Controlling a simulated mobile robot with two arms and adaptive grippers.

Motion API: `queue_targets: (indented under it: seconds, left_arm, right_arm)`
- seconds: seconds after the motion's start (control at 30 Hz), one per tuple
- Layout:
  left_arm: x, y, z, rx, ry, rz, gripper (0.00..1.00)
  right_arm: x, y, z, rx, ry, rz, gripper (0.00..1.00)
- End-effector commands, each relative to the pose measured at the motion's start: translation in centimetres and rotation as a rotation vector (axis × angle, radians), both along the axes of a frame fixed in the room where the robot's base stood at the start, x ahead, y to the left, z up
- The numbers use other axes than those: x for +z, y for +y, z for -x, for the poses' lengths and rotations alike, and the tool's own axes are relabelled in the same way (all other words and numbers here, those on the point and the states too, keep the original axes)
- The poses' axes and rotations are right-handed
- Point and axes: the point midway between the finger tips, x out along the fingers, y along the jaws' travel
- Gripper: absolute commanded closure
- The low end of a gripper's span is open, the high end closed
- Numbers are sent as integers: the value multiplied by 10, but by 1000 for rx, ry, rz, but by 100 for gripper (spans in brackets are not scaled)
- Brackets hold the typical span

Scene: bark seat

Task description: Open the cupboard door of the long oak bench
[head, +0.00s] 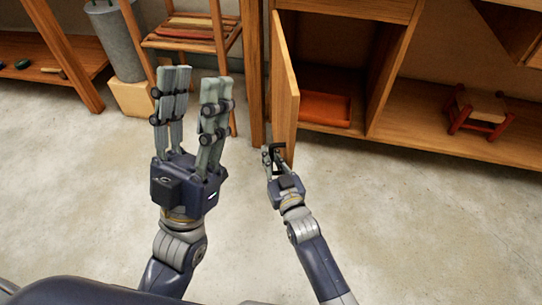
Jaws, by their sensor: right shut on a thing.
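The long oak bench (440,148) stands at the upper right on the floor. Its cupboard door (285,95) is swung outward and seen nearly edge-on, so the inside is visible. A dark handle (279,147) is at the door's lower near edge. My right gripper (272,153) is shut on this handle; the contact is small and partly hidden by the fingers. My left gripper (193,82) is open and empty, fingers pointing up the picture, left of the door and apart from it.
An orange tray (325,109) lies inside the cupboard. A small red-legged stool (475,112) stands in the open bay to the right. A slatted chair (190,40), a grey cylinder (117,42) and a yellowish block (130,98) stand at upper left. The near concrete floor is clear.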

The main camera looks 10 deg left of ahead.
Motion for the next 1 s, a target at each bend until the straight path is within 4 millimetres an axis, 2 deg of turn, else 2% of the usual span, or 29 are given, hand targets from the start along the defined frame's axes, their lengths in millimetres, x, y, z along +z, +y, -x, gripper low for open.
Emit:
queue_targets:
  seconds: [0.03,0.07,0.1,0.4,0.57,0.67,1.0]
  left_arm:
    - [0,0,0,0,0,0,60]
    - [0,0,0,0,0,0,60]
    - [0,0,0,0,0,0,60]
    - [-2,0,0,0,3,0,60]
    - [-1,0,0,-1,2,1,60]
    - [-1,0,0,0,1,1,60]
    - [0,0,0,0,0,1,60]
  right_arm:
    - [-6,3,5,6,10,3,100]
    - [-6,3,5,6,10,3,88]
    - [-6,2,5,6,11,3,81]
    - [-3,0,2,2,5,1,81]
    - [-3,-5,10,1,4,2,81]
    - [-3,-11,22,1,6,2,81]
    - [-4,-41,82,3,8,3,81]
